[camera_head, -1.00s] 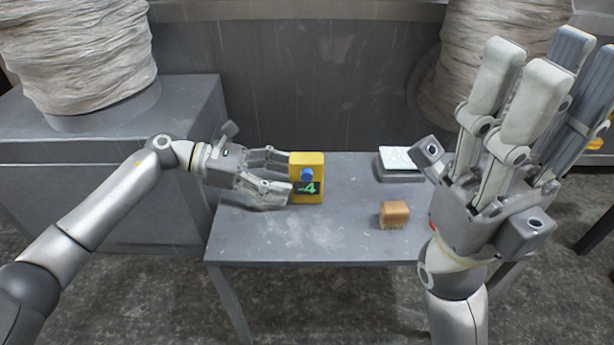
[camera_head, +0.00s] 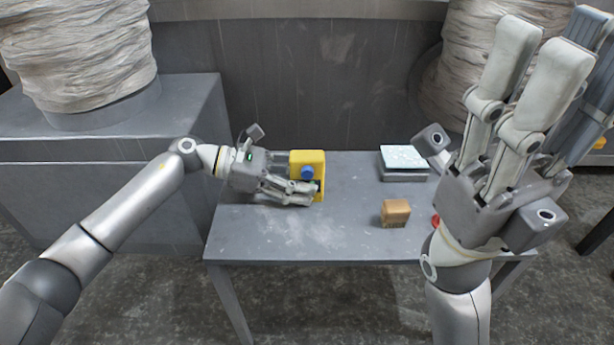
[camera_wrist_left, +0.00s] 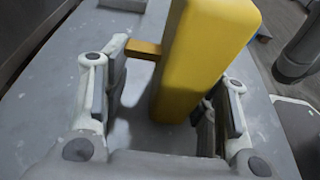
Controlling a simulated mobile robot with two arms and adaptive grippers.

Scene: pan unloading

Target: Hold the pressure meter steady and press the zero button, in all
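The pressure meter is a yellow upright block (camera_head: 314,157) with a blue round knob (camera_head: 307,173) on its front, standing on the grey table. Its dark display is mostly hidden behind my left fingers. My left gripper (camera_head: 300,180) is around the meter, with fingers on both sides. In the left wrist view the meter (camera_wrist_left: 205,60) stands between the fingers, with a visible gap on the left side, so the gripper looks open. My right gripper (camera_head: 545,50) is raised at the right, fingers spread upward, open and empty, well away from the meter.
A small brown block (camera_head: 396,212) lies on the table (camera_head: 300,235) right of the meter. A grey device with a pale top (camera_head: 404,158) stands at the back right. A small red spot (camera_head: 436,220) shows beside my right wrist. The table's front middle is clear.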

